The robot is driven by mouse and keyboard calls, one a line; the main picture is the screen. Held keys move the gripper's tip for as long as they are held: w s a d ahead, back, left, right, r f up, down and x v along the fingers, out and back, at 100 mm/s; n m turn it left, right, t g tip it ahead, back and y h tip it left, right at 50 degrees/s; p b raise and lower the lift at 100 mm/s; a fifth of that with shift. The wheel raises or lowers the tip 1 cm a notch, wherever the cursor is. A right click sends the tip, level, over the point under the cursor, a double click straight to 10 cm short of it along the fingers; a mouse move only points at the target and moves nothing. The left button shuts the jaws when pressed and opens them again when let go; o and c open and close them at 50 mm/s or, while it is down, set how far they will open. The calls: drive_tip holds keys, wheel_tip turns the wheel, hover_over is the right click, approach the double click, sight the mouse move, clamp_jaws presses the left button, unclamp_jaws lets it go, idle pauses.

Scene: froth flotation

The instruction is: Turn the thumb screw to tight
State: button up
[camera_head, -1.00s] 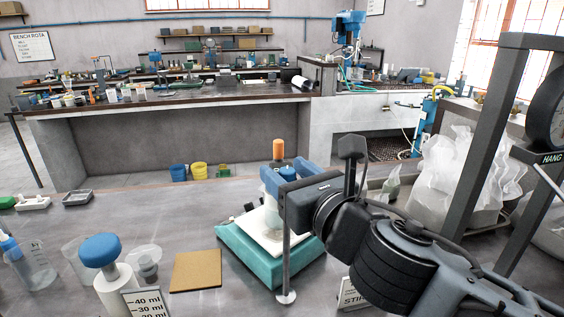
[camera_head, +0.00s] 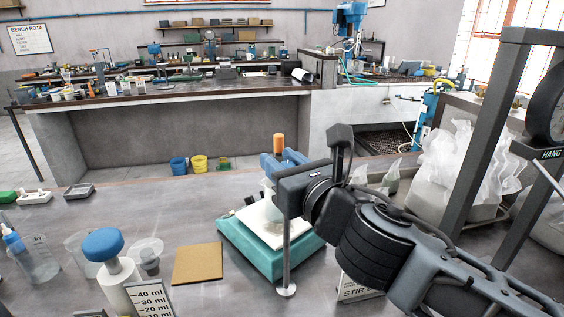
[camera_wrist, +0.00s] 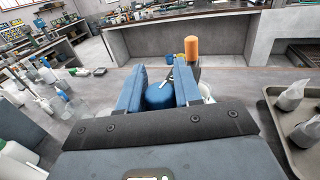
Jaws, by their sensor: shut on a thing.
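My gripper (camera_head: 272,168) is over the teal-based stirrer (camera_head: 300,258) with the white top, just left of my dark wrist. In the wrist view its two blue fingers (camera_wrist: 160,84) stand on either side of a round blue knob (camera_wrist: 160,96), which looks to be the thumb screw, with a small pale metal piece by the fingertips. The fingers are shut on it. An upright orange cylinder (camera_head: 278,143) rises just beyond the fingertips; it also shows in the wrist view (camera_wrist: 192,47). The wrist hides most of the stand. Whether the screw is tight cannot be seen.
A metal rod (camera_head: 287,245) stands upright in front of the stirrer. A grey frame (camera_head: 484,150) and a tray of bagged samples (camera_head: 452,180) crowd the right.

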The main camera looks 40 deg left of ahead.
drive_tip(key=shift+m+t, duration=0.3)
drive_tip(key=shift+t, duration=0.1)
drive_tip(key=shift+c, duration=0.4)
drive_tip(key=m+t+h, duration=0.4)
drive_tip(key=t, duration=0.1)
drive_tip(key=shift+w+d, duration=0.1)
drive_tip(key=shift+w, duration=0.1)
drive_tip(key=m+t+h, duration=0.1)
drive_tip(key=h, duration=0.1)
drive_tip(key=m+t+h, duration=0.1)
drive_tip(key=m+h, duration=0.1)
drive_tip(key=h, duration=0.1)
drive_tip(key=m+t+h, duration=0.2)
drive_tip(key=shift+w+d, duration=0.25)
drive_tip(key=shift+d, duration=0.1)
drive_tip(key=shift+d+m+g+h, duration=0.35)
drive_tip(key=shift+m+h, duration=1.4)
drive_tip(key=shift+h, duration=0.8)
drive_tip(key=shift+d+m+g+h, duration=0.2)
drive_tip(key=shift+m+g+h, duration=0.2)
drive_tip(key=shift+m+h, duration=1.75)
drive_tip(key=shift+d+m+g+h, duration=0.35)
drive_tip(key=shift+m+h, duration=0.95)
drive_tip(key=shift+h, duration=2)
drive_tip(key=o, duration=1)
drive_tip(key=shift+c, duration=0.2)
